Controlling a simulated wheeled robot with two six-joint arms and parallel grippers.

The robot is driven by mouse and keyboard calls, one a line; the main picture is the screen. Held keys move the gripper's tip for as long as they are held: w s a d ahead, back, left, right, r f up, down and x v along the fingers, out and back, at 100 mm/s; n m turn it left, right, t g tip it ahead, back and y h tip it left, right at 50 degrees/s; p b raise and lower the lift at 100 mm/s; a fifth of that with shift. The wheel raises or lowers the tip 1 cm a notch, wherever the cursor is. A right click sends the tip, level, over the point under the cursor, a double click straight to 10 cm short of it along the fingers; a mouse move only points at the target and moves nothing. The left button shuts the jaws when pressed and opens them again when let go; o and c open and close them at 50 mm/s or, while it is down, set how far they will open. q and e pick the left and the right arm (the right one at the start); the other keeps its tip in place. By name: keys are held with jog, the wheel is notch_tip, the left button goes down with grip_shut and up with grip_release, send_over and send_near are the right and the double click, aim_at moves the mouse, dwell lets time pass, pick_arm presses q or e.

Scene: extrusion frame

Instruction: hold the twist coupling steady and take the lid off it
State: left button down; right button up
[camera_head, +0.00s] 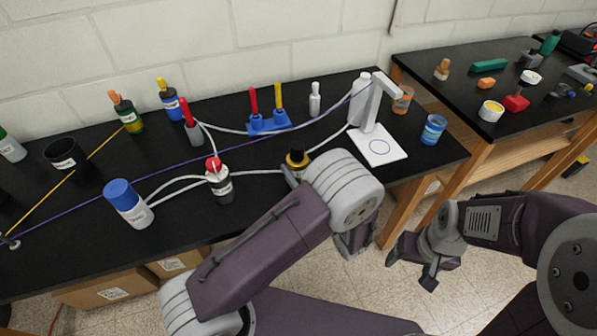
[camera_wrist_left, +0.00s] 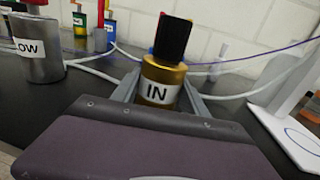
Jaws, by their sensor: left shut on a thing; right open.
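The twist coupling looks to be the gold cylinder (camera_head: 297,159) with a black top. In the left wrist view the gold body (camera_wrist_left: 161,78) carries a white "IN" label, and the black top (camera_wrist_left: 173,37) stands upright on it. My left gripper (camera_head: 291,177) is shut on the gold body; its grey fingers flank it in the left wrist view (camera_wrist_left: 160,98). My left wrist hides the coupling's lower part in the head view. My right gripper (camera_head: 410,267) is open and empty, off the table's front edge, to the right of and apart from the coupling.
A purple cord (camera_head: 150,172) crosses the black table. A white stand (camera_head: 376,146) is to the right.

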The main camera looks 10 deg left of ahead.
pick_arm(q)
jog(key=shift+s+a+f, duration=0.1)
jog(key=shift+f, duration=0.05)
jog(key=c, duration=0.6)
grip_release()
